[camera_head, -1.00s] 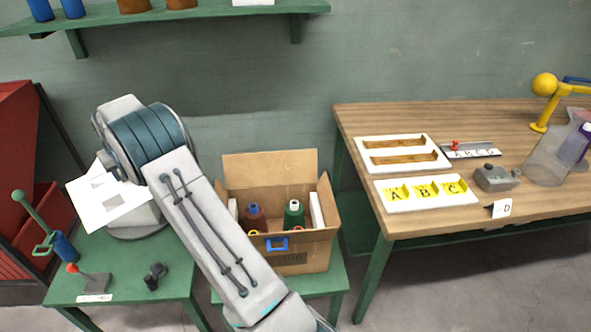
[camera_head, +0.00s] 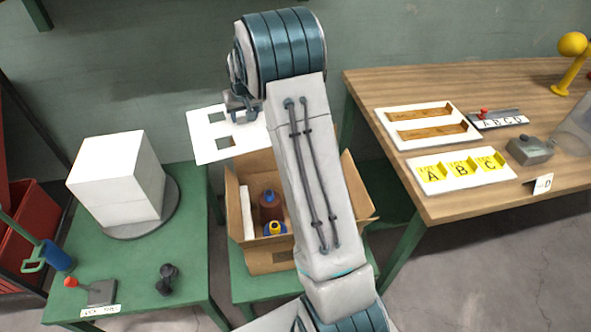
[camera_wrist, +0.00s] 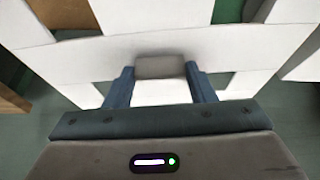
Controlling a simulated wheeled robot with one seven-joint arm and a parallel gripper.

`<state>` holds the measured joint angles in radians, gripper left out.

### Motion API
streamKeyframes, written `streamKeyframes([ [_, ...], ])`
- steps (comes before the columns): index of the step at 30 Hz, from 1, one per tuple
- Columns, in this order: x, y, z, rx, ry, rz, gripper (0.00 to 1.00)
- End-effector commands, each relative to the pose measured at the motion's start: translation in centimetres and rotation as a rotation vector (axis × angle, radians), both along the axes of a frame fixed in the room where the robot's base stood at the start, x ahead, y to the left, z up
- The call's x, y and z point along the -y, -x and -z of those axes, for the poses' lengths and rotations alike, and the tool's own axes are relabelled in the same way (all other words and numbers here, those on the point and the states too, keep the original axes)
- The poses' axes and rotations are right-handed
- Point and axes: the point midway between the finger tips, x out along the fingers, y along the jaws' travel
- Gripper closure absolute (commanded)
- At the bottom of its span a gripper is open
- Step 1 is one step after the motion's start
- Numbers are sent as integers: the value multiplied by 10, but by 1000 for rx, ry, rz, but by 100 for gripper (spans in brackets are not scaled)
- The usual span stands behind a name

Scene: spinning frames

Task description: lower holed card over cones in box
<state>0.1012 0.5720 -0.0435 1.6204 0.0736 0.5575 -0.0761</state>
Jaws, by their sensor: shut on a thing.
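The holed card (camera_head: 230,150) is white with square holes and hangs above the back left of the box in the head view. My gripper (camera_head: 240,103) is shut on the card. In the wrist view, my gripper's blue fingers (camera_wrist: 160,85) pinch a grey tab, and the white card (camera_wrist: 235,50) fills the space beyond. The open cardboard box (camera_head: 271,262) stands on a green stand. Inside it show a dark red cone (camera_head: 270,207) with a blue top and a yellow and blue cone top (camera_head: 275,229). My arm hides the right part of the box.
A white block (camera_head: 117,185) on a round grey turntable stands on the green table at left. A red-knobbed lever (camera_head: 95,290) and a small dark object (camera_head: 167,279) are in front. The wooden bench (camera_head: 480,203) at right holds lettered trays and a grey device.

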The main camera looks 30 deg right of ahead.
Motion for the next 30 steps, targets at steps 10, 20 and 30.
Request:
streamKeyframes([
  [10, 51, 132, 45, 0, 2, 119, 73],
  [20, 59, 196, 68, -1, 7, 166, 73],
  [30, 59, 202, 85, -2, 7, 171, 73],
])
